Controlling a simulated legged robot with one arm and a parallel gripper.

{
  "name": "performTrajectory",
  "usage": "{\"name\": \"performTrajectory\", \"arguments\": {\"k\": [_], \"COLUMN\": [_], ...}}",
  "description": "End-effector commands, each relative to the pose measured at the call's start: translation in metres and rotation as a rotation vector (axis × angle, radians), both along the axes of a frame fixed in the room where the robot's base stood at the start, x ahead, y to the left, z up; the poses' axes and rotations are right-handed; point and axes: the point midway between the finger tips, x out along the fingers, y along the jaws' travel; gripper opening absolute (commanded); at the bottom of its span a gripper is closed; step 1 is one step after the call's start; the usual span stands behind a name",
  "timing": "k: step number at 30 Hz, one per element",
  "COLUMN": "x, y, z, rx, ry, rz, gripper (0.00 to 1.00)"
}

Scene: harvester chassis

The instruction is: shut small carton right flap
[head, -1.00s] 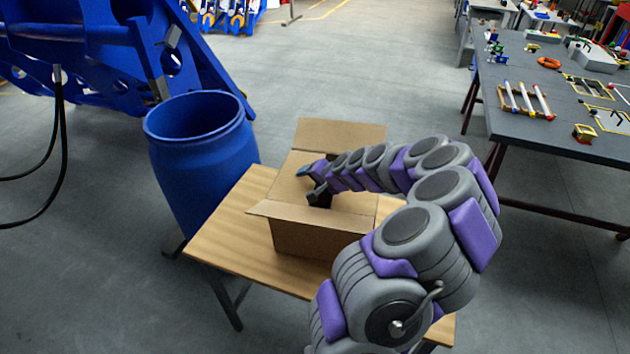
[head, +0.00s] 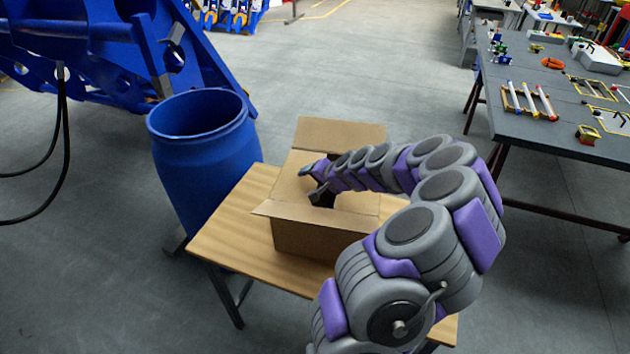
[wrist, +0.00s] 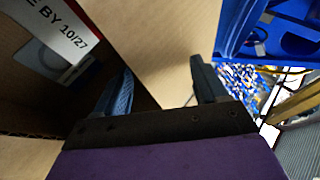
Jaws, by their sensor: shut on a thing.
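The small cardboard carton (head: 305,241) stands open on a wooden table. Its back flap (head: 340,133) stands up and its front flap (head: 312,215) sticks outward. The flap on the picture's left side (head: 288,182) lies beside my gripper (head: 309,182). In the wrist view, the flap's board (wrist: 165,50) runs between the two fingers of my gripper (wrist: 158,90), which is shut on it. My arm hides the carton's right side. I cannot tell from the picture which flap the task calls right.
A blue barrel (head: 205,155) stands close left of the wooden table (head: 226,232). A blue chassis (head: 110,45) is behind it. A grey workbench (head: 530,128) with parts is at the right. A printed label (wrist: 55,30) shows inside the carton. Open floor lies behind.

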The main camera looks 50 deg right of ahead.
Motion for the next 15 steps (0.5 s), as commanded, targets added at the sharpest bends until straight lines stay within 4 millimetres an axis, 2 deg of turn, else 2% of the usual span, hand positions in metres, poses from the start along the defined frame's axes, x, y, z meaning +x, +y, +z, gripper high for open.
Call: {"name": "performTrajectory", "arguments": {"k": [1,8,10,11,15], "x": [0.000,-0.010,-0.019,-0.023,-0.044], "y": [0.004,0.003,0.004,0.005,0.004], "z": [-0.008,0.002,0.010,0.014,0.036], "rx": [0.007,0.007,0.008,0.006,0.000], "ry": [0.011,0.008,0.005,0.004,-0.001], "rz": [0.011,0.007,0.006,0.007,0.000], "gripper": [0.47,0.47,0.37,0.29,0.29]}}
